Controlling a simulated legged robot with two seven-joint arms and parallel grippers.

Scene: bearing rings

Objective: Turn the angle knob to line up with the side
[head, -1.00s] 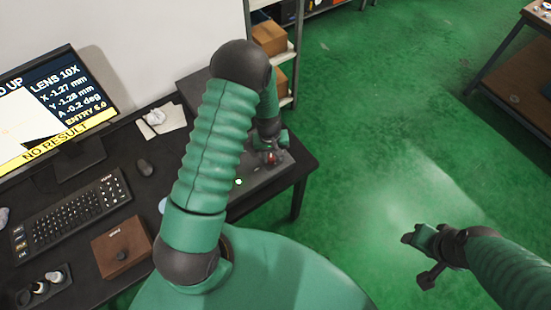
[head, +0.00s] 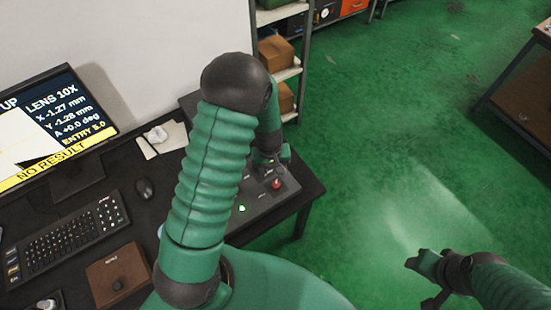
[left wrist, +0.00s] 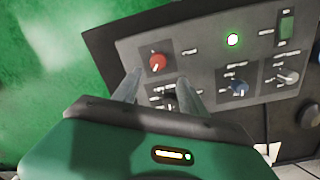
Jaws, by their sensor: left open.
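A grey control panel (left wrist: 205,60) carries a red knob (left wrist: 157,62), a blue knob (left wrist: 238,88), a pale grey knob (left wrist: 288,76) and a lit green button (left wrist: 233,39). The labels are too small to read, so I cannot tell which knob is marked angle. My left gripper (left wrist: 160,78) is open and empty, its fingertips just short of the red knob. In the head view my left gripper (head: 268,160) is behind the red knob (head: 277,184), apart from it. The monitor (head: 55,115) reads A +0.0 deg and NO RESULT. My right gripper (head: 428,278) hangs over the floor.
The black desk (head: 285,215) holds a keyboard (head: 68,238), a mouse (head: 144,188) and a brown box with a knob (head: 118,277). A shelf with boxes (head: 277,52) stands behind it.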

